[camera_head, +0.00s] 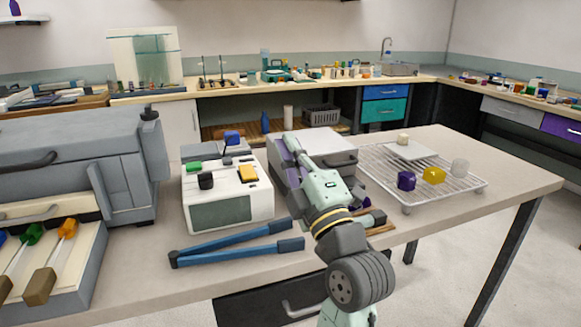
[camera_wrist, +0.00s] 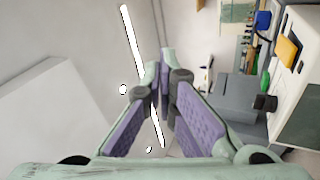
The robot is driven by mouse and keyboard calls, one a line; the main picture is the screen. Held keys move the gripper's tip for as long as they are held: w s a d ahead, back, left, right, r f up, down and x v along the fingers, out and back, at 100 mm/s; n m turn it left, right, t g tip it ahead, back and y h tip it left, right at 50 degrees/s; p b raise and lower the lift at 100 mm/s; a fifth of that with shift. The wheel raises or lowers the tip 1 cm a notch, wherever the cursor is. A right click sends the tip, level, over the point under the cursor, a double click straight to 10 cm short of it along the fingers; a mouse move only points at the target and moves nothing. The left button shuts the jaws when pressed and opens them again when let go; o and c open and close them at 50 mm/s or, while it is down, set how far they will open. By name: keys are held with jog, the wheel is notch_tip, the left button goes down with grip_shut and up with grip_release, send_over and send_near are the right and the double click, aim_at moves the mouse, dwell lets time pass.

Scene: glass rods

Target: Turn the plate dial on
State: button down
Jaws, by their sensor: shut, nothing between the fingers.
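My gripper (camera_head: 291,144) is over the left part of a grey box with a pale flat top (camera_head: 318,140), which may be the plate. Its purple-padded fingers are together at the tips in the wrist view (camera_wrist: 160,72), with nothing between them. No dial on this box can be made out; my arm covers part of its front. A white instrument (camera_head: 228,197) stands to its left, with a black knob (camera_head: 205,181), a green part (camera_head: 194,166) and a yellow part (camera_head: 247,173). The black knob (camera_wrist: 265,102) also shows at the right of the wrist view, apart from the fingers.
Blue-handled tongs (camera_head: 235,243) lie in front of the instrument. A wire rack (camera_head: 440,192) at the right holds coloured cubes. A large grey machine (camera_head: 75,165) stands at the left. The wrist view shows a bright white strip (camera_wrist: 135,50) on a pale surface.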

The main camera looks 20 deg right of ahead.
jog(key=d+f+g, duration=0.1)
jog(key=f, duration=0.4)
jog(key=s+d+f+g+h, duration=0.1)
jog(key=f+g, duration=0.1)
jog(key=f, duration=0.2)
jog(key=d+f+g, duration=0.1)
jog(key=f+g, duration=0.1)
jog(key=f, duration=0.3)
jog(key=shift+s+f+n+h, duration=0.3)
jog(key=shift+s+n+h, duration=0.1)
jog(key=w+p, duration=0.1)
jog(key=w, duration=0.2)
jog(key=w+p, duration=0.1)
jog(key=w, duration=0.3)
jog(key=w+p, duration=0.1)
jog(key=w, duration=0.2)
jog(key=shift+w+a+r+p, duration=0.1)
jog(key=shift+w+a+p, duration=0.15)
jog(key=shift+p, duration=0.1)
jog(key=shift+w+d+p, duration=0.45)
jog(key=shift+w+d, duration=0.3)
jog(key=shift+d, duration=0.2)
jog(key=shift+w+d, duration=0.4)
